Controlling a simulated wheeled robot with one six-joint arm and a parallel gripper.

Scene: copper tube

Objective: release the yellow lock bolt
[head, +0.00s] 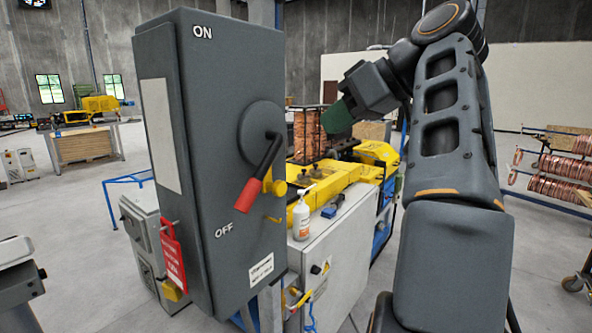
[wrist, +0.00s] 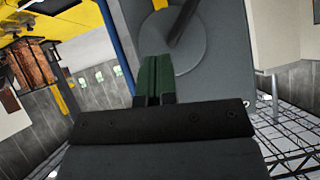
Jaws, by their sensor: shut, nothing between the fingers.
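The grey switch box (head: 215,130) stands at left centre in the head view. Its red-tipped handle (head: 252,191) slants down and left from a round hub, toward the OFF mark. The yellow lock bolt (head: 274,185) sits beside the handle, just below the hub. My gripper (head: 338,119), with green fingers, is up and to the right of the box, apart from it. In the wrist view my gripper (wrist: 153,78) is shut and empty, its fingers overlapping the grey hub (wrist: 172,45) in the picture. The dark lever (wrist: 183,22) and a small yellow part (wrist: 160,4) show at the top edge.
A red tag (head: 173,256) hangs at the box's lower left side. A yellow machine (head: 335,190) and a light cabinet with a white bottle (head: 302,217) stand behind and right of the box. Copper coils (head: 306,135) rise behind my gripper.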

